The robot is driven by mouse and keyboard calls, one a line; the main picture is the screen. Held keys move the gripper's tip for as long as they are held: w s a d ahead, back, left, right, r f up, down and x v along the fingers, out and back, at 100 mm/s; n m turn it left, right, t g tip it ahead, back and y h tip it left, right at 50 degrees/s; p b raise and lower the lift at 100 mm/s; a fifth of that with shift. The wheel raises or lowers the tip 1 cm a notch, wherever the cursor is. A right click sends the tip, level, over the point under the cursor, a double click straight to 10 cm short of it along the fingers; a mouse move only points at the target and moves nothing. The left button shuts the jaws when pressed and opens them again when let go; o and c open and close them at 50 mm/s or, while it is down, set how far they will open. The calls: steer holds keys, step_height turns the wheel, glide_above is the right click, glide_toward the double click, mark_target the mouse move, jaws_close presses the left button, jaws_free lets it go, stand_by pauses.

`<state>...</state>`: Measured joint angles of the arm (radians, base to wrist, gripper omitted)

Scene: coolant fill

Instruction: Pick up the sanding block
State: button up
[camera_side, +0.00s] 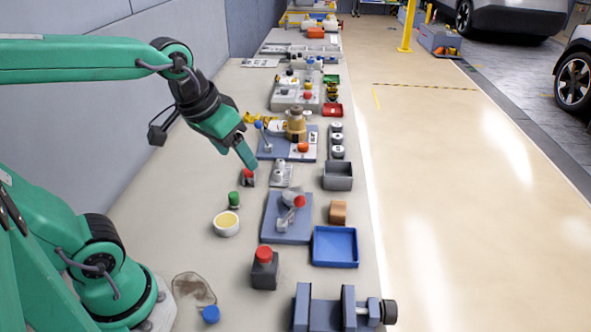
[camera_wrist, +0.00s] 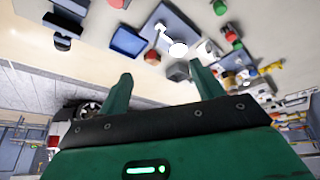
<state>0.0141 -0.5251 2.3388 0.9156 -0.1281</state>
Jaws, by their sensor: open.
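The sanding block, seemingly the small brown block (camera_side: 338,212), stands on the bench between the grey open box and the blue tray. In the wrist view the brown block (camera_wrist: 153,57) shows beyond my fingertips, between them in the picture. My gripper (camera_side: 250,165) is in the air over the bench, up and to the left of the block in the side view, and apart from it. In the wrist view my gripper (camera_wrist: 161,73) has its two green fingers spread with nothing between them.
A blue tray (camera_side: 335,262) is in front of the block and a grey box (camera_side: 337,184) behind it. A blue plate with a lever (camera_side: 275,232) lies to its left. A vise (camera_side: 330,314) stands at the near end.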

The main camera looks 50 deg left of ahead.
steer(key=w+f+n+g, duration=0.1)
steer(key=w+n, duration=0.1)
steer(key=w, duration=0.6)
steer(key=n+g, duration=0.4)
steer(key=n, duration=0.1)
glide_above(338, 208)
steer(key=f, duration=1.6)
steer(key=shift+a+f, duration=0.15)
steer(key=shift+a, duration=0.05)
steer(key=shift+w+f, duration=0.15)
steer(key=shift+f, duration=0.2)
steer(key=shift+f, duration=1.3)
steer(key=shift+f, duration=0.1)
steer(key=shift+d+f, duration=0.15)
steer(key=shift+f, duration=2.3)
steer(key=shift+c, duration=0.5)
